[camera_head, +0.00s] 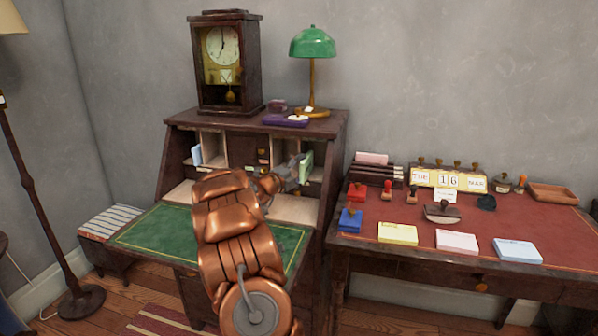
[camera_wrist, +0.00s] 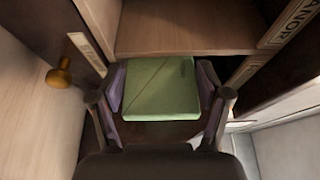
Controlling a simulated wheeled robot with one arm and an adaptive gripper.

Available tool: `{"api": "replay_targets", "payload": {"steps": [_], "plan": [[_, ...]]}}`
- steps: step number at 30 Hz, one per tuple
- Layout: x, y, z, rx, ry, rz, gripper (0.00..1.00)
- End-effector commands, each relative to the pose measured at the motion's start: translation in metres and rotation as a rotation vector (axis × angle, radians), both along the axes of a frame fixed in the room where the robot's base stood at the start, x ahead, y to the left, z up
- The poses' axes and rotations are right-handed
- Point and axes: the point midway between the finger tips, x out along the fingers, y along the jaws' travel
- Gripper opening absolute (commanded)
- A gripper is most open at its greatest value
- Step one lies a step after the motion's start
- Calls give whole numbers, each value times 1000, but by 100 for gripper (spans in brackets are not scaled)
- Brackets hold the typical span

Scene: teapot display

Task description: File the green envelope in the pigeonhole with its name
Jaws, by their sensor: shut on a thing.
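The green envelope (camera_wrist: 160,90) is held between the two purple-padded fingers of my gripper (camera_wrist: 161,92). It lies in front of a pale wooden compartment in the wrist view. In the head view the green envelope (camera_head: 306,167) shows at the right side of the desk's pigeonholes (camera_head: 240,150), beside my gripper (camera_head: 292,172), partly hidden by it. A label (camera_wrist: 294,18) at the upper right of the wrist view reads "ANOR", with its start possibly cut off. Another label (camera_wrist: 88,53) on the left is too small to read. I cannot tell how far the envelope is inside.
A brass knob (camera_wrist: 60,76) sticks out on the left in the wrist view. Pale blue envelopes (camera_head: 196,154) stand in the left pigeonhole. A clock (camera_head: 225,62) and a green lamp (camera_head: 312,45) stand on top of the desk. The green writing surface (camera_head: 150,228) is largely clear.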

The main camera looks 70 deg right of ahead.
Motion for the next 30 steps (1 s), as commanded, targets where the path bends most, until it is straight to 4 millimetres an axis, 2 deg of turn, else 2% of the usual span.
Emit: {"api": "replay_targets", "payload": {"steps": [10, 11, 17, 30], "plan": [[0, -1, 0, -1, 1, 1, 36], [0, -1, 0, -1, 1, 1, 79], [0, -1, 0, -1, 1, 1, 100], [2, 4, 0, 0, 1, 2, 100]]}}
